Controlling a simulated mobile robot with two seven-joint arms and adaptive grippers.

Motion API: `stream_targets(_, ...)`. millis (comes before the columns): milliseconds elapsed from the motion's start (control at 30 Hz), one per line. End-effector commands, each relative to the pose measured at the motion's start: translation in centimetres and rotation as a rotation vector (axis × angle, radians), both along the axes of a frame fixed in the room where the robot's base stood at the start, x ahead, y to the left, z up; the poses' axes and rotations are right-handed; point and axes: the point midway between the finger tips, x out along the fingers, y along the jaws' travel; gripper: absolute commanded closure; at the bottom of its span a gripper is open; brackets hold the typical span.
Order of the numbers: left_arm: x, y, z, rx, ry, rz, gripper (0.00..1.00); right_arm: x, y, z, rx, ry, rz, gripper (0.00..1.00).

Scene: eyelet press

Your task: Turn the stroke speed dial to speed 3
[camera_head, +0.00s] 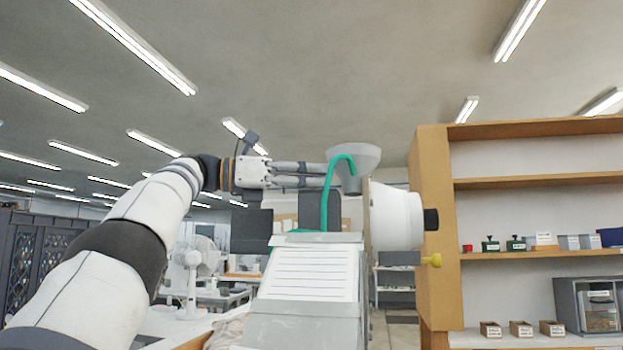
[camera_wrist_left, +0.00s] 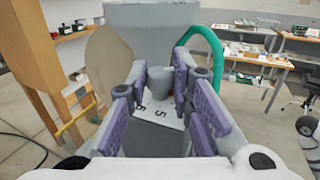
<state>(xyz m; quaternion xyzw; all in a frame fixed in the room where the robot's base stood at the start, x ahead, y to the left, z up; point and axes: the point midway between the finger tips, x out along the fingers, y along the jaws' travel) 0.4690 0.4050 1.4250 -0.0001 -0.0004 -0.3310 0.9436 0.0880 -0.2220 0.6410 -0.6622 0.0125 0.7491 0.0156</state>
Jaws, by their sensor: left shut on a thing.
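The stroke speed dial (camera_wrist_left: 160,78) is a small grey knob in the left wrist view, above a pale plate with printed numbers (camera_wrist_left: 166,110). A 5 is readable on it; the pointer setting cannot be told. My left gripper (camera_wrist_left: 164,82) has its purple-padded fingers on both sides of the dial and is shut on it. In the head view my left gripper (camera_head: 318,175) reaches in from the left to the top of the press, by the grey funnel (camera_head: 354,158). The dial is hidden there. My right gripper is in neither view.
A green curved tube (camera_head: 329,185) rises close to my left fingers. The press has a white round housing (camera_head: 396,217) and a sloped sheet with lines (camera_head: 308,272) in front. A wooden shelf (camera_head: 434,220) stands right. A white fan (camera_head: 194,262) stands behind my left arm.

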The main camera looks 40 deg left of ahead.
Motion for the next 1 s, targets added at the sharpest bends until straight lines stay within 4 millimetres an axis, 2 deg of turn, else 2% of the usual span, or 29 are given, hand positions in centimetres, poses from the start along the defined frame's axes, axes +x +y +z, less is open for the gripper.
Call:
stream_targets(233, 0.2, -0.1, -0.2, 0.002, 0.005, -0.002, 1.00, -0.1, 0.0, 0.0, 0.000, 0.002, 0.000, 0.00)
stream_targets(267, 0.2, -0.1, -0.2, 0.002, 0.005, -0.002, 0.73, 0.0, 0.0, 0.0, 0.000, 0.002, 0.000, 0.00)
stream_targets(300, 0.1, -0.1, -0.2, 0.002, 0.005, -0.002, 0.64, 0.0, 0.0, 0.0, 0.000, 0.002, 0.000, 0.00)
stream_targets(333, 0.1, -0.1, -0.2, 0.001, 0.004, -0.001, 0.60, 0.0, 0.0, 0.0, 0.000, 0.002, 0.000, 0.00)
stream_targets(667, -0.4, 0.3, 0.0, 0.001, 0.001, 0.000, 0.60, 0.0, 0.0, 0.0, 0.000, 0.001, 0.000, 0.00)
stream_targets(1000, -5.3, 4.3, -0.1, 0.000, 0.001, 0.000, 0.60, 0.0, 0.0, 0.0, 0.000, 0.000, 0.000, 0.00)
